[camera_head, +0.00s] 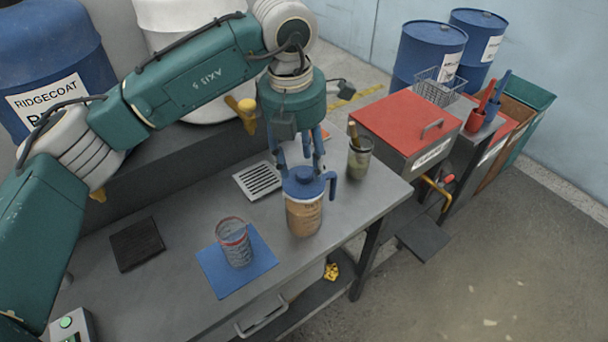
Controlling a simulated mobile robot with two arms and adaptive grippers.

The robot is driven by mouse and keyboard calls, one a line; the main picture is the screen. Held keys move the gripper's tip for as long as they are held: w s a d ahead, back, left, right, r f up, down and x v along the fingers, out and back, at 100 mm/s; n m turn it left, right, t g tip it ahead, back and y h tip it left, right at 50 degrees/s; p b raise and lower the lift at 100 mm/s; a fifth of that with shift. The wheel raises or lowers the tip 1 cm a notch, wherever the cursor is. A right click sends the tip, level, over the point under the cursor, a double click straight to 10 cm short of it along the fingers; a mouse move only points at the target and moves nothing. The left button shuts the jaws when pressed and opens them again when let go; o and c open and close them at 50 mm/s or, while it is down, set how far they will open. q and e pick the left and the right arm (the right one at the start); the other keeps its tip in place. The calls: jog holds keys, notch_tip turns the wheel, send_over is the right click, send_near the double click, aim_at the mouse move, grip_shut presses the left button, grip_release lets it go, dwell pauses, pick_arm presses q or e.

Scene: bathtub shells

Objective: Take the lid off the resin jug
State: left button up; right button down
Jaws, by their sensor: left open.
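The resin jug (304,217) stands upright on the grey workbench, with tan contents showing through its wall and a blue handle on its right. Its blue lid (303,183) is on top of the jug. My left gripper (299,160) points down from above, its blue fingers open just over the lid. I cannot tell whether the fingertips touch the lid. My right gripper is not in view.
A clear measuring cup (234,242) stands on a blue mat (262,277) left of the jug. A jar with a brush (359,158) stands to the right, and a slotted grate (258,181) behind. A black pad (137,244) lies at left. Bare bench (180,215) separates them.

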pick_arm(q)
jog(key=shift+w+f, duration=0.2)
jog(key=shift+f, duration=1.05)
jog(key=shift+d, duration=0.1)
jog(key=c, duration=1.1)
jog(key=shift+r, duration=0.15)
